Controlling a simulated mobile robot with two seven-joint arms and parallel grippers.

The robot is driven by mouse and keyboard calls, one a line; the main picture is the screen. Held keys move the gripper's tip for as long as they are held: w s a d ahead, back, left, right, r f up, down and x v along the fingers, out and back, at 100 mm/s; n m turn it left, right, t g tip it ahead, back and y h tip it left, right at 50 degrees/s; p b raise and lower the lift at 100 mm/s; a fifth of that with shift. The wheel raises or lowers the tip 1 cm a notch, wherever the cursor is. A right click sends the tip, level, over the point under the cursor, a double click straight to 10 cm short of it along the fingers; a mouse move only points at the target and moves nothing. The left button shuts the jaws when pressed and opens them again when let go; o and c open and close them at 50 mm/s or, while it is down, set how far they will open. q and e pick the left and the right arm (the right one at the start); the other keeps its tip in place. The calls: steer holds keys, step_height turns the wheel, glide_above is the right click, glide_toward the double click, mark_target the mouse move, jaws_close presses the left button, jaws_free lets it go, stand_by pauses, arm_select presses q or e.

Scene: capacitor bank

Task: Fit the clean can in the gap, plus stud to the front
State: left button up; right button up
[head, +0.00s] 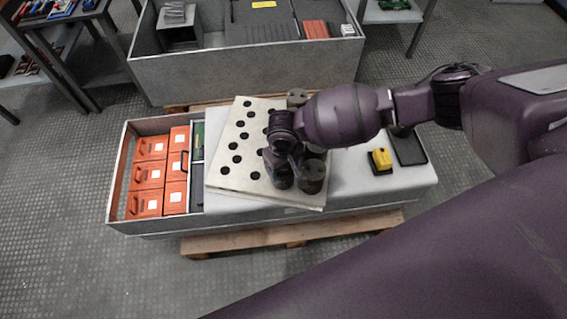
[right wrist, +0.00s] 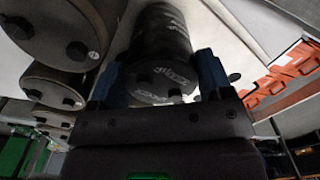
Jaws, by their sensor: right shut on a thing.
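A pale board (head: 235,140) with rows of dark round holes lies on the light top of a long bench. Grey cans stand at its right side, one at the front (head: 313,175) and one at the back (head: 297,97); my arm hides part of the group. My right gripper (head: 282,162) is shut on a dark can (head: 283,181) just left of the front can. In the right wrist view the held can (right wrist: 162,50) has pale markings and two dark studs on its end, between blue fingertips (right wrist: 161,78).
Orange boxes (head: 150,174) fill a bin at the bench's left end. A yellow-and-black item (head: 380,160) and a dark tray (head: 408,148) lie on the right. A grey crate (head: 240,78) stands behind. Bare bench top shows around the yellow item.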

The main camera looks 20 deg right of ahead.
arm_select(q)
steer(key=shift+w+r, duration=0.2)
stand_by(0.5)
arm_select(e)
steer(key=o, duration=1.2)
steer(key=shift+c, duration=0.2)
arm_select(q)
steer(key=shift+s+f, duration=0.1)
steer(key=shift+s, duration=0.15)
arm_select(e)
steer(key=shift+o, duration=0.7)
steer(key=shift+f, duration=0.1)
step_height(320, 180, up, 10)
steer(key=p, duration=0.3)
steer(key=shift+w+p, duration=0.1)
steer(key=shift+p, duration=0.25)
arm_select(q)
steer(key=shift+s+r+n, duration=0.3)
steer(key=shift+s+r, duration=0.15)
steer(key=shift+r, duration=0.25)
arm_select(e)
steer(key=shift+r, duration=0.45)
